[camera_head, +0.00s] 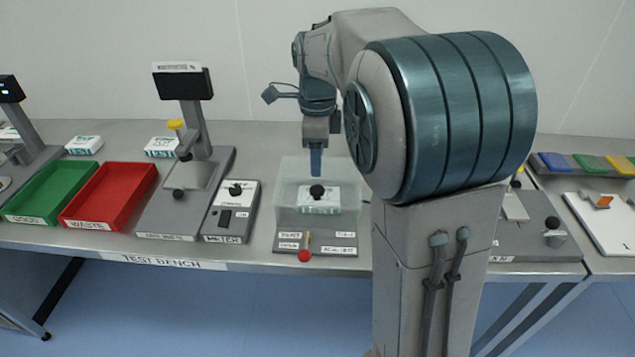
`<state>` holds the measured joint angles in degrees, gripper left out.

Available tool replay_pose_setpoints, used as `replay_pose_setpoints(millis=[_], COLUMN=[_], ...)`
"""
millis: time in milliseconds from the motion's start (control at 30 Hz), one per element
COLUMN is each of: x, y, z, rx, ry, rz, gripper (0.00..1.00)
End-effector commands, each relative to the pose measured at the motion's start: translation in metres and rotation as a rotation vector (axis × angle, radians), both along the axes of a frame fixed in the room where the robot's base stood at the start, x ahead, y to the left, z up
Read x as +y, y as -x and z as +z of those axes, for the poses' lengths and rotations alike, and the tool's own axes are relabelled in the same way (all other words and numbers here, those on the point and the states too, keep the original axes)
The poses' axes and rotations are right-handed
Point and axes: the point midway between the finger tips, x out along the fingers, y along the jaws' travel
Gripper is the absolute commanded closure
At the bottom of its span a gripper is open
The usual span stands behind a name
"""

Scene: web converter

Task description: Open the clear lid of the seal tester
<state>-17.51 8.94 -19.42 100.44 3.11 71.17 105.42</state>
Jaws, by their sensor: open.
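The seal tester (345,247) stands on the bench in the middle of the camera_head view, with a grey base and small labels along its front. Its clear lid (288,197) looks shut, with a dark round knob (317,191) on it. A white pack with green print (319,207) shows through the lid. My gripper (316,163) points down at the lid's back edge, above the knob in the picture. It is open and appears empty. One finger hides the other, and I cannot tell whether it touches the lid.
A red-knobbed lever (305,255) stands at the tester's front. A switch box (230,212) and a stand with a dark display (183,85) are to the left, then a red tray (152,168) and a green tray (90,166). My arm hides the bench right of the tester.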

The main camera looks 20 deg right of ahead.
Motion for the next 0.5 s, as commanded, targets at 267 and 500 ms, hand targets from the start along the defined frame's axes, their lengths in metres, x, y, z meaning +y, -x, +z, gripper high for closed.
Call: replay_pose_setpoints(millis=[267, 500], x=[0.0, 0.0], y=[0.001, 0.0], z=[-0.055, -0.078], rx=[0.003, 0.001], ry=[-0.001, 0.0], rz=[0.001, 0.002], gripper=[0.5, 0.5])
